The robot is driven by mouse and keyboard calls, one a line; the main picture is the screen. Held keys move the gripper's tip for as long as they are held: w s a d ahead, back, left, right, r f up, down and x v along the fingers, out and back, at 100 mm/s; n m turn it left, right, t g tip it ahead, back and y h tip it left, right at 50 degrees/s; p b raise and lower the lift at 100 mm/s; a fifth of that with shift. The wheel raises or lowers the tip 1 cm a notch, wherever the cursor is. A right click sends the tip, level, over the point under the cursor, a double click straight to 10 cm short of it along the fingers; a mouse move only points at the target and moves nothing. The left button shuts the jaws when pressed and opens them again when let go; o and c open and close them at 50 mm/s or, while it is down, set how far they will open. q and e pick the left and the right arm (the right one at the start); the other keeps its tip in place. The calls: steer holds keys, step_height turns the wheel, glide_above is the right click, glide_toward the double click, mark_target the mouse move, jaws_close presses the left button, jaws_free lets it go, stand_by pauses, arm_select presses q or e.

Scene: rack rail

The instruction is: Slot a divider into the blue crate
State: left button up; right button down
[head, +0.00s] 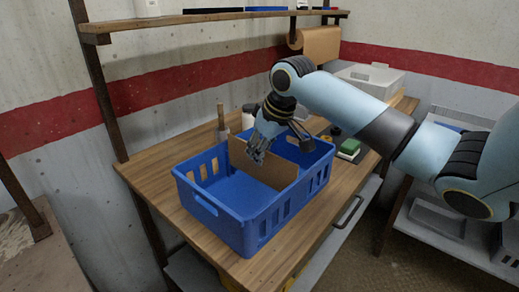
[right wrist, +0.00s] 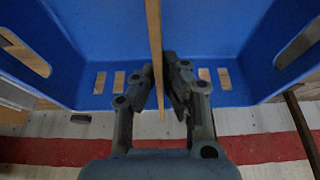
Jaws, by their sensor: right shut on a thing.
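The blue crate (head: 238,228) stands on the wooden table with slotted side walls. A brown divider panel (head: 284,174) stands upright across its inside, toward the far part; its lower edge is hidden by the crate wall. My right gripper (head: 274,148) is over the crate at the panel's top edge. In the right wrist view the panel (right wrist: 154,25) shows as a thin tan edge between the fingers of my right gripper (right wrist: 160,72), which are closed on it. The crate (right wrist: 95,45) lies on both sides. I cannot tell whether the panel sits in slots. My left gripper is not in view.
A wooden shelf (head: 200,18) runs above the back of the table. A wooden-handled tool (head: 221,118) stands behind the crate. The table's front-left corner is bare.

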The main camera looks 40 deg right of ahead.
steer(key=shift+f+b, duration=0.6)
steer(key=shift+f, duration=1.15)
steer(key=c, duration=1.4)
jaws_free()
steer(key=shift+r, duration=0.1)
steer(key=v, duration=1.1)
steer(key=shift+s+r, duration=0.15)
steer(key=shift+r, duration=0.25)
